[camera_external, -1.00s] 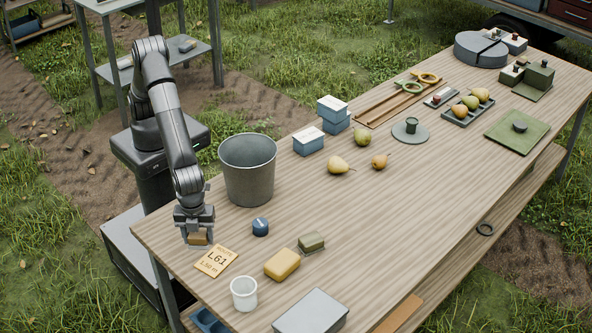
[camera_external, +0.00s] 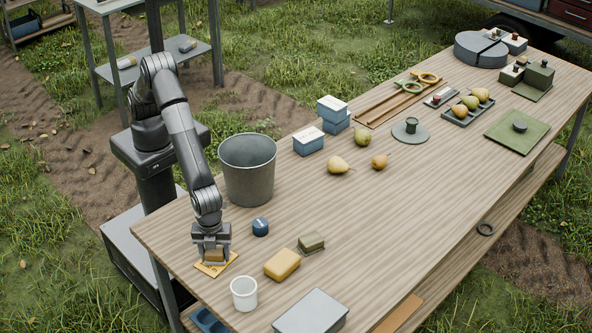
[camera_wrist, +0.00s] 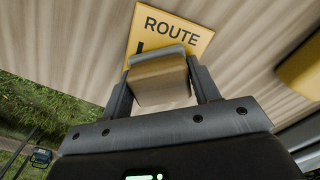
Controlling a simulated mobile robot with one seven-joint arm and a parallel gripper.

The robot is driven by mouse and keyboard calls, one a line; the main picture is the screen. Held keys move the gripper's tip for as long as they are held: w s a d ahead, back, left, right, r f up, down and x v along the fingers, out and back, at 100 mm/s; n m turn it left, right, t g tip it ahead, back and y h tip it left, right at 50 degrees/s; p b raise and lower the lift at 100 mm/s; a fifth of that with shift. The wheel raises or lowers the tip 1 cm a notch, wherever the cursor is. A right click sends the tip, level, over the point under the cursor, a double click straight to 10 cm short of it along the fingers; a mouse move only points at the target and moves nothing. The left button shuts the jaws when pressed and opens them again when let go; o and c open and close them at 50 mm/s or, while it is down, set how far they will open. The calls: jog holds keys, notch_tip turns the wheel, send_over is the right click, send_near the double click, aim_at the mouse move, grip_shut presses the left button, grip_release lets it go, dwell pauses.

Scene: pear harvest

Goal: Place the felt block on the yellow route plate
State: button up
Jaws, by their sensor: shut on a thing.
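The yellow route plate (camera_external: 213,269) lies flat near the front left corner of the table. Its printed word ROUTE shows in the wrist view (camera_wrist: 200,40). My gripper (camera_external: 212,256) is shut on the felt block (camera_external: 214,255), a tan block with a grey top layer in the wrist view (camera_wrist: 160,82). The block is over the plate and hides part of its lettering. I cannot tell whether its underside touches the plate.
A grey bucket (camera_external: 248,170) stands behind, with a round blue tin (camera_external: 260,227) in front of it. A yellow block (camera_external: 282,264), a green-grey sponge-like block (camera_external: 311,242) and a white cup (camera_external: 244,293) stand to the right.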

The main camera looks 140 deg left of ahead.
jog(key=o, duration=1)
notch_tip(320, 180, up, 12)
jog(key=s+a+r+n+t, duration=0.1)
jog(key=s+a+r, duration=0.2)
jog(key=r, duration=0.2)
jog(key=s+a+r+n, duration=0.1)
jog(key=s+a+r, duration=0.25)
jog(key=r, duration=0.25)
jog(key=s+a+r+n+t, duration=0.2)
jog(key=s+a+r, duration=0.25)
jog(key=s, duration=0.55)
jog(key=s+a+r+n+t, duration=0.15)
jog(key=s+a+r, duration=0.3)
jog(key=s, duration=0.55)
jog(key=s+n, duration=0.1)
jog(key=s, duration=0.2)
jog(key=s+a+f+n, duration=0.1)
jog(key=s, duration=0.3)
jog(key=s+a+f+n+t, duration=0.1)
jog(key=s, duration=0.3)
jog(key=shift+s+a+n, duration=0.25)
